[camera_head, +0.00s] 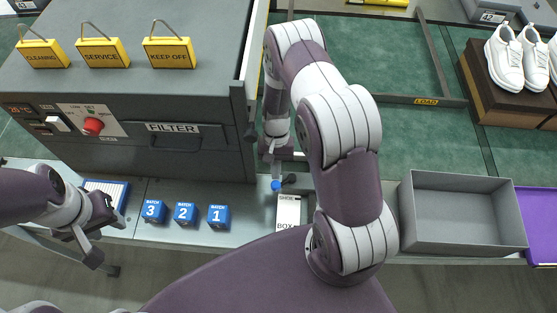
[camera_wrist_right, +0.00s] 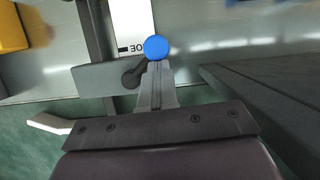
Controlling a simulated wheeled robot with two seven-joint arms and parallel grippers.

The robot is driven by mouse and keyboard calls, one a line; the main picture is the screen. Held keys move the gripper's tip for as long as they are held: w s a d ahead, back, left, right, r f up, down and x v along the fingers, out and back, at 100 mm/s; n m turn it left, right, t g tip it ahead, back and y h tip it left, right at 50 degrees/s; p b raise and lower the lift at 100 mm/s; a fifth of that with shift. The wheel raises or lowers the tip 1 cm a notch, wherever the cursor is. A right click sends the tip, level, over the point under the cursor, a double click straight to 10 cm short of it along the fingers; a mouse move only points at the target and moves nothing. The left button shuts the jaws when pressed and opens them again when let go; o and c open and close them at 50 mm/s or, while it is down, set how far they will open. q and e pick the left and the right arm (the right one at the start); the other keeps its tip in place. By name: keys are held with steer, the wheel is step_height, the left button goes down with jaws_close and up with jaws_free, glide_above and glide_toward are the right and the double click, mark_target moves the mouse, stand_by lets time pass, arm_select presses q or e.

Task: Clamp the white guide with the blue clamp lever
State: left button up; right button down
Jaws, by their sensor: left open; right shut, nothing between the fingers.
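The blue knob (camera_head: 276,186) of the clamp lever stands at the work surface's back edge, just behind a white panel marked SHOE BOX. In the right wrist view the blue knob (camera_wrist_right: 156,47) sits at the fingertips, beside a dark lever arm (camera_wrist_right: 134,76). My right gripper (camera_wrist_right: 156,68) is shut and empty, its tips right at the knob; contact is unclear. It also shows in the head view (camera_head: 273,168). A white strip (camera_head: 299,156), possibly the white guide, lies close to its right, partly hidden by my arm. My left gripper (camera_head: 98,245) is open and empty at the left.
A grey filter cabinet (camera_head: 130,150) stands left of my right gripper. Blue batch cubes (camera_head: 185,214) sit on the front ledge. A grey open bin (camera_head: 460,247) is at the right. White shoes (camera_head: 507,58) stand on a brown box at the back right.

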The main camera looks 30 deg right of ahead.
mark_target(280, 184)
steer(key=shift+s+a+f, duration=0.1)
steer(key=shift+s+a, duration=0.05)
steer(key=shift+s, duration=0.4)
steer(key=shift+s+a+f, duration=0.1)
steer(key=shift+s, duration=0.45)
steer(key=shift+s+n+g, duration=0.3)
steer(key=shift+s+n, duration=0.1)
steer(key=shift+n, duration=0.3)
steer(key=shift+s, duration=0.4)
steer(key=shift+w+d+r, duration=0.15)
steer(key=shift+w+r, duration=0.1)
steer(key=b+v, duration=0.1)
steer(key=v, duration=0.6)
steer(key=shift+w+r, duration=0.2)
steer(key=shift+h, duration=0.3)
